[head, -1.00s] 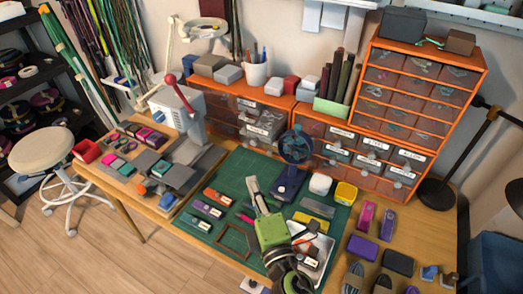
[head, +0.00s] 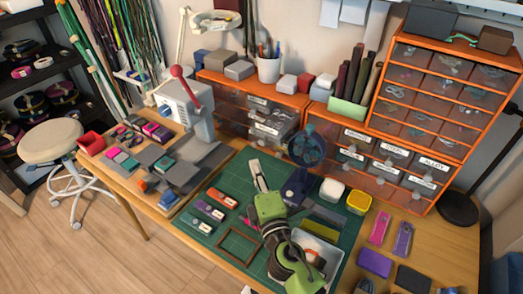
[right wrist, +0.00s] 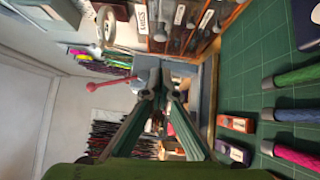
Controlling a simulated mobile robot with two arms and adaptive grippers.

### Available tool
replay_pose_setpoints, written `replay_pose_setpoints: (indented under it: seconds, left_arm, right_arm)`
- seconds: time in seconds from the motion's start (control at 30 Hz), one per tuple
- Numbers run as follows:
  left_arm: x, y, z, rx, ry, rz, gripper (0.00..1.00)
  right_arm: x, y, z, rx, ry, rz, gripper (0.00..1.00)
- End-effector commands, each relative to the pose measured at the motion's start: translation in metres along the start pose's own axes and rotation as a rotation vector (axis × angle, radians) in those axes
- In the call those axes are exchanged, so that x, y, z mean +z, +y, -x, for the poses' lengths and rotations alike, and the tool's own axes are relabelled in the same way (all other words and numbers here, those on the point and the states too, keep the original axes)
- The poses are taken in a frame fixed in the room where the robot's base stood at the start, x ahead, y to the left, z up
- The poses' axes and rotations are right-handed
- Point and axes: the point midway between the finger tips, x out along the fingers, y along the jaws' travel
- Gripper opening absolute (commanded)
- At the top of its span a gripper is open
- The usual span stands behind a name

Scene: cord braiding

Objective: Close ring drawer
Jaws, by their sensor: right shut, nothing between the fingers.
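My right gripper (head: 257,172) reaches over the green mat in the head view, pointing toward the left orange drawer cabinet (head: 228,81). It is shut and empty; its fingers also show in the right wrist view (right wrist: 153,82). One clear drawer (head: 272,130) in that cabinet, with grey contents, appears to stand out from its row. The gripper is apart from it, on the near side. Its label is too small to read, so I cannot tell which drawer is for rings. My left gripper is out of view.
A blue round spool (head: 307,146) stands right of the drawer. A grey press with a red-knobbed lever (head: 183,100) stands to the left. The green mat (head: 225,182) holds small labelled blocks and a white tray (head: 327,246). A taller drawer cabinet (head: 447,93) stands at right.

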Motion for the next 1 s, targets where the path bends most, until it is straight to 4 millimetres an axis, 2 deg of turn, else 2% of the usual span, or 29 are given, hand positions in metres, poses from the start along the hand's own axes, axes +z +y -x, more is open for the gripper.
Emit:
replay_pose_setpoints:
  seconds: [0.1,0.3,0.83,1.0]
  left_arm:
    - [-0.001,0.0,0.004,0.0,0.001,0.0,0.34]
    - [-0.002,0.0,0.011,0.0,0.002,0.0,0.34]
    - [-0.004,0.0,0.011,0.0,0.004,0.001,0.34]
    - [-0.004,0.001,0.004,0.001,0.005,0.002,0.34]
  right_arm:
    - [0.0,0.002,-0.026,0.002,0.0,0.001,0.0]
    - [0.021,0.001,-0.044,0.001,0.0,0.002,0.0]
    - [0.029,-0.001,-0.052,0.0,0.0,0.0,0.0]
    - [0.05,-0.004,-0.071,0.001,-0.002,0.003,0.0]
